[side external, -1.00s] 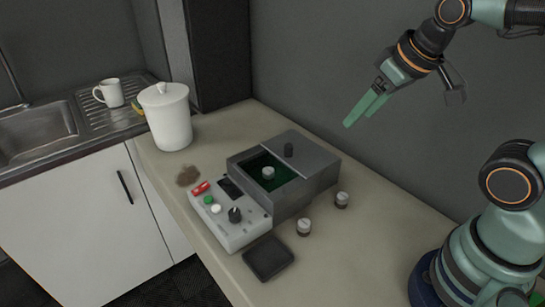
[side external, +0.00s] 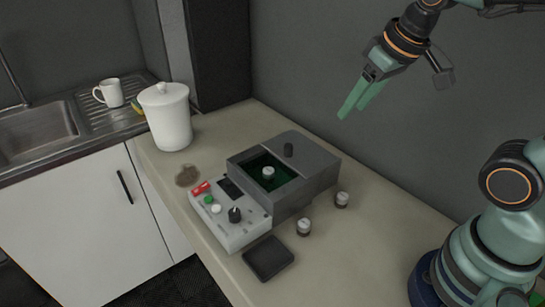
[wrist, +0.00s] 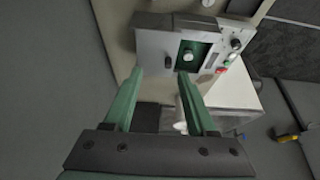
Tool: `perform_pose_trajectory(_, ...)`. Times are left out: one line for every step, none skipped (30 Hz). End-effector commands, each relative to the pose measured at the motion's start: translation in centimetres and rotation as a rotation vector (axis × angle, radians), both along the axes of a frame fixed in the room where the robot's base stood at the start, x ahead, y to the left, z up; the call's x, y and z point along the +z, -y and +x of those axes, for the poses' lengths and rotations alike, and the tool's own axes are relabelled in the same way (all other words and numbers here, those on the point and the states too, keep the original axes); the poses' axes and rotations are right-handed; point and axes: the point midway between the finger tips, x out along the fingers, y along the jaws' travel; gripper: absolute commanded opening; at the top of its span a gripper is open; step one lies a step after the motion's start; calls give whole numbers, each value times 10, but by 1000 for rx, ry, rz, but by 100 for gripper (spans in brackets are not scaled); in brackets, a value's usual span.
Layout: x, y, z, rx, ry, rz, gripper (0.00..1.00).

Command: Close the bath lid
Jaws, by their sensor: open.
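The bath is a grey box (side external: 291,196) on the counter, with a green interior (side external: 255,168) showing through its opening. A grey lid (side external: 303,149) with a dark knob (side external: 288,149) covers the right-hand part of the top; the left part is open. A metal-topped piece (side external: 268,172) stands in the opening. In the wrist view the lid knob (wrist: 168,59) and the green opening (wrist: 192,52) lie beyond the fingertips. My gripper (side external: 350,112) has green fingers, apart and empty, in the air above and to the right of the bath.
A control panel (side external: 228,222) with buttons and a dial fronts the bath. Two small metal-topped pieces (side external: 304,227) (side external: 342,200) and a dark square pad (side external: 268,258) lie on the counter. A white lidded jar (side external: 167,117) stands behind left, near a sink (side external: 38,132).

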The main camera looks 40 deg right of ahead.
Motion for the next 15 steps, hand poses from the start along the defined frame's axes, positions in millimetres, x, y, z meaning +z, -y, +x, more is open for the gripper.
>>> perform_pose_trajectory(2,-1,9,2,-30,1,57)
perform_pose_trajectory(4,-2,14,2,-45,1,57)
perform_pose_trajectory(6,-3,21,2,-68,2,57)
perform_pose_trajectory(7,-4,27,3,-83,3,57)
perform_pose_trajectory(8,-5,32,2,-99,4,57)
perform_pose_trajectory(9,-6,39,2,-119,4,57)
perform_pose_trajectory(9,-7,45,3,-136,4,57)
perform_pose_trajectory(9,-8,50,2,-151,5,57)
perform_pose_trajectory(8,-9,58,2,-172,5,57)
perform_pose_trajectory(8,-11,63,2,-188,5,57)
perform_pose_trajectory(7,-12,69,2,-203,5,57)
perform_pose_trajectory(5,-13,77,2,-224,5,57)
perform_pose_trajectory(4,-14,83,2,-239,5,57)
perform_pose_trajectory(2,-15,88,3,-256,4,57)
perform_pose_trajectory(-1,-17,96,3,-277,3,57)
